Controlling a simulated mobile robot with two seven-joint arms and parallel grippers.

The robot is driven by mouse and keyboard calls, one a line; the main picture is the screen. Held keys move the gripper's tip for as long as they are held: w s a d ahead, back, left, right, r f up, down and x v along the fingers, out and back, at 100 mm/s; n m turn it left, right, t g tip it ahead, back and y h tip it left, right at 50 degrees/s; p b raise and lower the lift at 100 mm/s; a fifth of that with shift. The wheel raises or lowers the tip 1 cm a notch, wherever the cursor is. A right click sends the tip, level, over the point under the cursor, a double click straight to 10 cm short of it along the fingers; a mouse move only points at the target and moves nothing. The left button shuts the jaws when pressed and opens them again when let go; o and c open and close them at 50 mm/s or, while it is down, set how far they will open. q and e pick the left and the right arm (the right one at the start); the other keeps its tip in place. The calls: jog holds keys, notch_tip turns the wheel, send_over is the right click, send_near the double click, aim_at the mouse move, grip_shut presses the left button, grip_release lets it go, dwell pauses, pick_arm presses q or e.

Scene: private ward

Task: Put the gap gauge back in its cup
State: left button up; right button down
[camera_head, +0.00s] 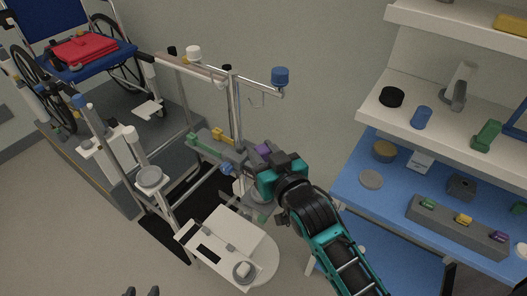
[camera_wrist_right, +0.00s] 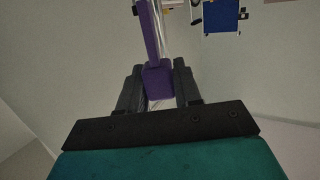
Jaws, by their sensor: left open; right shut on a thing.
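My right gripper (camera_head: 243,161) is shut on a purple piece, which I take to be the gap gauge. In the right wrist view the fingers (camera_wrist_right: 158,88) close on its purple block (camera_wrist_right: 158,78), and a long purple strip (camera_wrist_right: 149,30) runs up from it. In the head view a bit of purple (camera_head: 263,149) shows beside the gripper, near the pole of the stand. My left gripper (camera_head: 141,292) shows only as two spread dark fingertips at the bottom edge, open and empty. I cannot tell which container is the gauge's cup.
A grey bar with green (camera_head: 206,146) and yellow (camera_head: 217,134) pieces lies close to my right gripper. The metal stand (camera_head: 236,100) has a blue-capped arm (camera_head: 280,77). A white tray (camera_head: 222,238) sits below. A blue shelf (camera_head: 350,185) stands right, with a grey colour-marked block (camera_head: 445,222).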

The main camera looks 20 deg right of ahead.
notch_tip(320, 180, down, 6)
jog(key=b, duration=0.3)
jog(key=shift+r+b, duration=0.2)
jog(key=shift+b, duration=0.1)
jog(key=shift+f+b, duration=0.35)
jog(key=shift+f, duration=0.35)
dwell(0.6)
jog(key=shift+f, duration=0.25)
jog(key=shift+f, duration=0.2)
jog(key=shift+f+b, duration=0.15)
jog(key=shift+b, duration=0.2)
jog(key=c, duration=0.7)
grip_release()
